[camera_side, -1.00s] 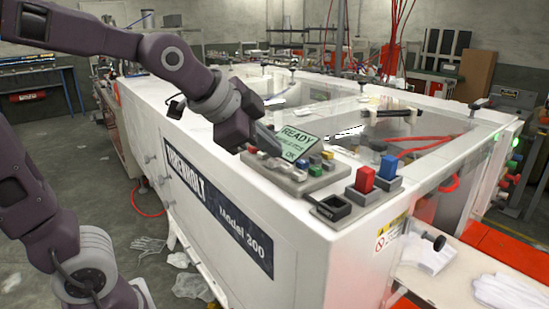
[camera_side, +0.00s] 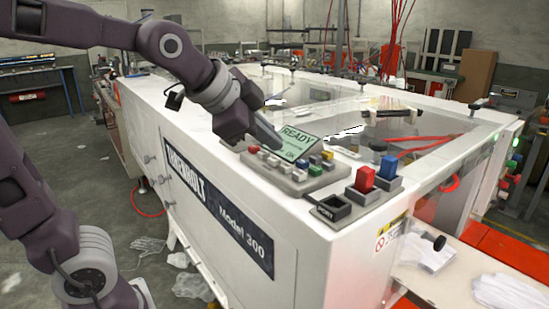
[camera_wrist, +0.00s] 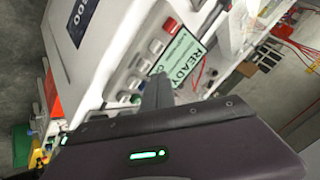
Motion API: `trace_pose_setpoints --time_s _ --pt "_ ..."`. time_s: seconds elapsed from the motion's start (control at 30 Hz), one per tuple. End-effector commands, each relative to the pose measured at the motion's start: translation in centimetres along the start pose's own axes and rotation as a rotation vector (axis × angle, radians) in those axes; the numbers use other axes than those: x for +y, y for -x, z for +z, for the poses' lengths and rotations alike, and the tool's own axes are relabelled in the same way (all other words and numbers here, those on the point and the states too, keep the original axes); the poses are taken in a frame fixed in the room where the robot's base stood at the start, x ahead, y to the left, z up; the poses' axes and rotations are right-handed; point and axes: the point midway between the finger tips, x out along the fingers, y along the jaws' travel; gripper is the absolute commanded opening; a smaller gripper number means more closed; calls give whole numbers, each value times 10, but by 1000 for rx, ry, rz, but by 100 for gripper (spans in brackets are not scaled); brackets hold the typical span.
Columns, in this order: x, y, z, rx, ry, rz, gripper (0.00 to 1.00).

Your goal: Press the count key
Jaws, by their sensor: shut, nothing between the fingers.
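My gripper (camera_side: 270,135) is shut and empty. It hangs above the left back part of the key panel, beside the screen and well left of the dark key. In the wrist view the grey fingers (camera_wrist: 158,92) point at the panel beside the screen. I cannot make out the dark key there.
The panel (camera_side: 300,183) carries several small coloured keys and a tilted READY screen (camera_side: 299,140). The white machine top is otherwise open near the front edge.

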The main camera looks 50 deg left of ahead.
Motion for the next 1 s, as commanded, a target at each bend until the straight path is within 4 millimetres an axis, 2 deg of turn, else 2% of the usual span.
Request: trace_pose_setpoints --time_s 0.2,0.7,1.0 --pt "-1 2 -1 0 0 -1 0" --pt "-25 33 -25 1 1 -1 0" --pt "-25 35 -25 0 1 0 0"
